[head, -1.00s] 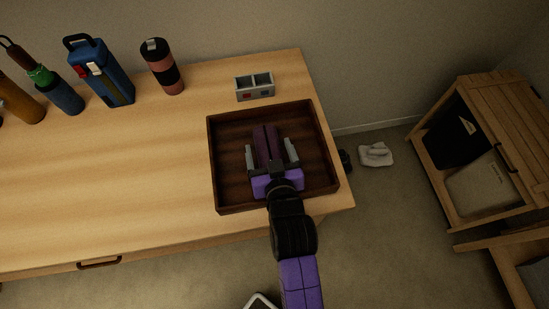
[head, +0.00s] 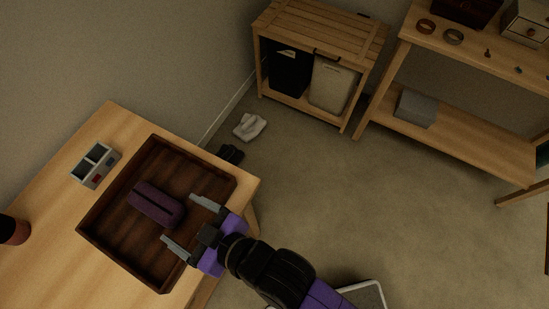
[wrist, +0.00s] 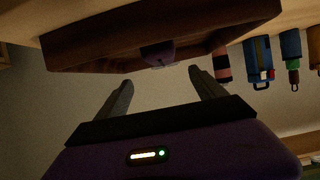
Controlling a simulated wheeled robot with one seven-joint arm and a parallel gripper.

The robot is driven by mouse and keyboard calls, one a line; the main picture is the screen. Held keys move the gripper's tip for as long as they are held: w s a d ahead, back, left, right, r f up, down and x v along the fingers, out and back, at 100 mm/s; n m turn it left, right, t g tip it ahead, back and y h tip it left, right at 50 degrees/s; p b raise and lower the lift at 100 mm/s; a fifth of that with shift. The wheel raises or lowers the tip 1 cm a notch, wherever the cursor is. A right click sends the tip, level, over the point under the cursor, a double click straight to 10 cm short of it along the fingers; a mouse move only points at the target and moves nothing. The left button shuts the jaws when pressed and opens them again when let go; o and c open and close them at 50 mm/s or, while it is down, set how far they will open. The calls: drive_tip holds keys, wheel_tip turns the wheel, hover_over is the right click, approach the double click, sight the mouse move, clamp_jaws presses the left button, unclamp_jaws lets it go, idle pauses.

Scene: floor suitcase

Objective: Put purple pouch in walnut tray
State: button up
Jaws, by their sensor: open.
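The purple pouch (head: 157,204) lies inside the walnut tray (head: 101,216), on its floor, left of the tray's middle in the head view. My gripper (head: 191,222) is open and empty. Its fingers reach over the tray's right side and are apart from the pouch. In the wrist view, the pouch (wrist: 158,54) shows in the tray (wrist: 90,56) beyond the two spread fingers (wrist: 163,92).
A small grey two-compartment box (head: 96,165) stands on the table beside the tray. A dark red bottle (head: 14,230) is at the left edge. Right of the table is open floor (head: 330,190), with a wooden hamper cabinet (head: 320,32) and a shelf bench (head: 470,140) beyond.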

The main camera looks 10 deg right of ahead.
drive_tip(key=s+d+f+m+t+h, duration=0.1)
drive_tip(key=s+d+m+t+h, duration=0.15)
drive_tip(key=d, duration=0.75)
drive_tip(key=s+d+m+t+h, duration=0.1)
drive_tip(key=s+d+m+h, duration=0.15)
drive_tip(key=d, duration=0.65)
drive_tip(key=s+d+r+m+t+h, duration=0.1)
drive_tip(key=s+d+r+m+h, duration=0.1)
drive_tip(key=s+d+r, duration=0.2)
drive_tip(key=s+d+r+m+t+h, duration=0.1)
drive_tip(key=s+d+r+m+h, duration=0.1)
drive_tip(key=s+d, duration=0.5)
drive_tip(key=d+r+h, duration=0.1)
drive_tip(key=d+r, duration=0.1)
drive_tip(key=d, duration=0.2)
drive_tip(key=shift+r+m, duration=0.15)
drive_tip(key=shift+m, duration=0.25)
drive_tip(key=shift+d, duration=0.1)
